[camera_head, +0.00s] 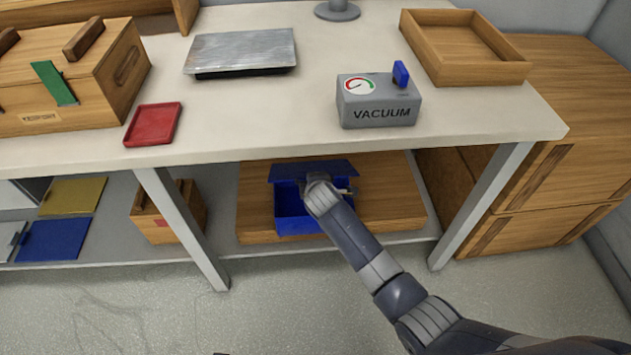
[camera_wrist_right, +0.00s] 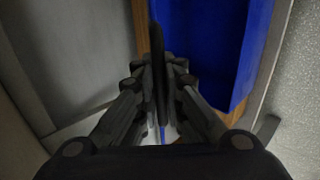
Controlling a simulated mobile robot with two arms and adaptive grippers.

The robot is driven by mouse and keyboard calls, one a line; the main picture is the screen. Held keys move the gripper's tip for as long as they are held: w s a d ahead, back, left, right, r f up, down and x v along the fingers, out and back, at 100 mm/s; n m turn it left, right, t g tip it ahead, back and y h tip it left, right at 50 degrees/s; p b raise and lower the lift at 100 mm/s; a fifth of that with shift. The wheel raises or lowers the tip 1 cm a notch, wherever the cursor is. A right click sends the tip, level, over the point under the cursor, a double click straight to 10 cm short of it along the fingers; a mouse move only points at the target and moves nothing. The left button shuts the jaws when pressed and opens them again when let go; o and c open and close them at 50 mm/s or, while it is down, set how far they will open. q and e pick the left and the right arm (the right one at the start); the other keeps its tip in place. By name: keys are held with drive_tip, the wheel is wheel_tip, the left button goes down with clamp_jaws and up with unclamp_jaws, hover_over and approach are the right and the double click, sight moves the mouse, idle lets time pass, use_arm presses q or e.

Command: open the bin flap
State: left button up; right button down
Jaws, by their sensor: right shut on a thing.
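The blue bin (camera_head: 290,212) stands on the lower shelf under the worktop. Its darker blue flap (camera_head: 312,169) is raised along the bin's back edge, and the bin's front opening shows below it. My right gripper (camera_head: 338,187) reaches in at the bin's right part, covering some of the opening. In the right wrist view my right gripper (camera_wrist_right: 160,75) is shut on the thin flap, which shows nearly edge-on between the fingers. The blue bin (camera_wrist_right: 215,45) fills the upper right there. The flap's exact angle is hard to tell. My left gripper is out of view.
The bin rests on a wooden board (camera_head: 392,205). The worktop edge (camera_head: 350,152) overhangs it, with a grey leg (camera_head: 482,205) to the right. A small wooden box (camera_head: 170,213) stands left of it. The vacuum box (camera_head: 378,105) sits on the worktop above.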

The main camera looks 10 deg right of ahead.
drive_tip(key=c, duration=1.7)
unclamp_jaws()
drive_tip(key=shift+r, duration=0.1)
drive_tip(key=v, duration=1.2)
